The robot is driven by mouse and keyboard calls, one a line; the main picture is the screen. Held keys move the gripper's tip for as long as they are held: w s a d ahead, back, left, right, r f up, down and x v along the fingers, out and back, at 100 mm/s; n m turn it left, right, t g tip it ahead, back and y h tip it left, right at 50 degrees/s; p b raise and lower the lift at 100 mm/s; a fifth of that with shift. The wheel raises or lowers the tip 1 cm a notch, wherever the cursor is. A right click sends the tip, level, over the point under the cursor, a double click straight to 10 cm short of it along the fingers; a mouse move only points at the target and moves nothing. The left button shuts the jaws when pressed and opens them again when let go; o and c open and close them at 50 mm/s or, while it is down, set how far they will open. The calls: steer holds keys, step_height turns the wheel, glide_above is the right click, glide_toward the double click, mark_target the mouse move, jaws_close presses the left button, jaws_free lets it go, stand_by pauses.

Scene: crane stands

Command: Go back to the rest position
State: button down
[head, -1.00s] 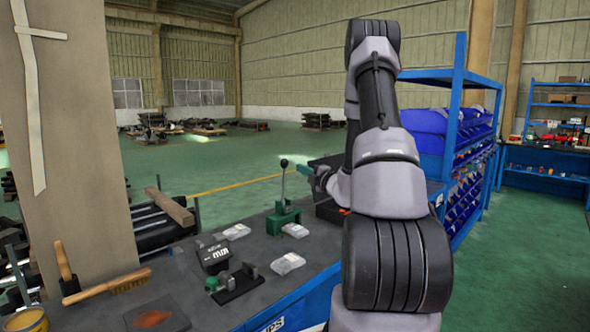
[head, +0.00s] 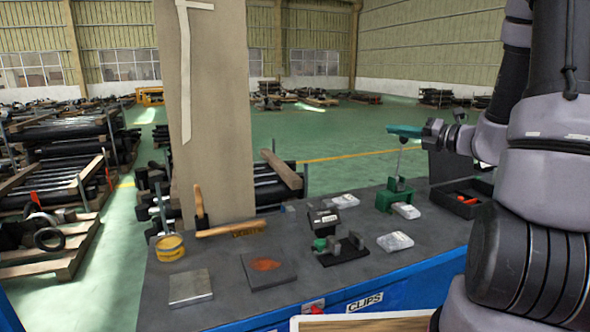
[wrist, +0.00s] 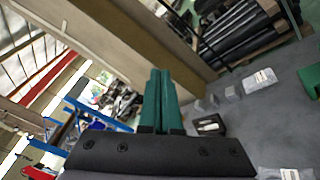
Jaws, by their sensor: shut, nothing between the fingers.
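My gripper (head: 405,131) is at the right in the head view, with its green fingers pointing left above the bench. In the wrist view the green fingers (wrist: 160,102) lie side by side, pressed together, with nothing between them. The fingers are above the green lever press (head: 396,192) in the head view; whether they touch its lever I cannot tell. My arm fills the right side of the head view and hides what is behind it.
The grey bench (head: 215,255) holds a black gauge (head: 324,219), a small clamp fixture (head: 340,247), several clear bags, a brush (head: 230,229), a yellow tin (head: 170,248) and a black tray (head: 464,199). A tan pillar (head: 215,120) stands behind the bench.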

steer(key=s+a+r+n+g+h, duration=0.1)
steer(key=s+a+r+n+g, duration=0.1)
steer(key=s+a+n+g, duration=0.55)
steer(key=s+a+r+n+g+h, duration=0.15)
steer(key=s+a+n, duration=0.25)
steer(key=s+n, duration=0.7)
steer(key=s+d+r+n+t+h, duration=0.3)
steer(key=d+n+h, duration=0.4)
steer(key=n, duration=0.8)
step_height(320, 180, up, 2)
steer(key=shift+s+r+n+t+h, duration=0.1)
steer(key=shift+s+n+t+h, duration=0.25)
steer(key=shift+s, duration=0.15)
